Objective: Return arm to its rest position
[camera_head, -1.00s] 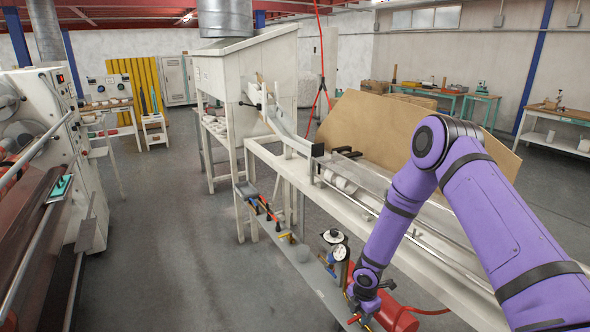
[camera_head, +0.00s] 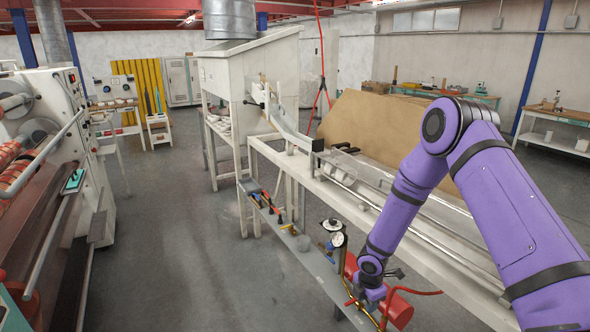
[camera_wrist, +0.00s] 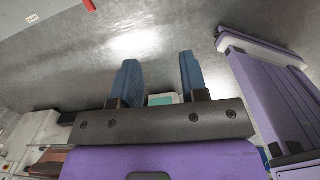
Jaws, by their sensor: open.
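My purple arm (camera_head: 425,165) reaches in from the right in the head view and bends down, its lower end beside the front of the long white bench. My gripper shows in the wrist view (camera_wrist: 160,85), its two blue fingers apart with nothing between them touching. Grey floor lies beyond the fingertips. In the head view the fingers are hidden or cut off below the wrist near the bottom edge.
The long white bench (camera_head: 300,172) and its lower shelf (camera_head: 325,270) with gauges and a red cylinder (camera_head: 398,308) are close to my forearm. A white rewinding machine (camera_head: 60,110) stands at left. The floor between is clear.

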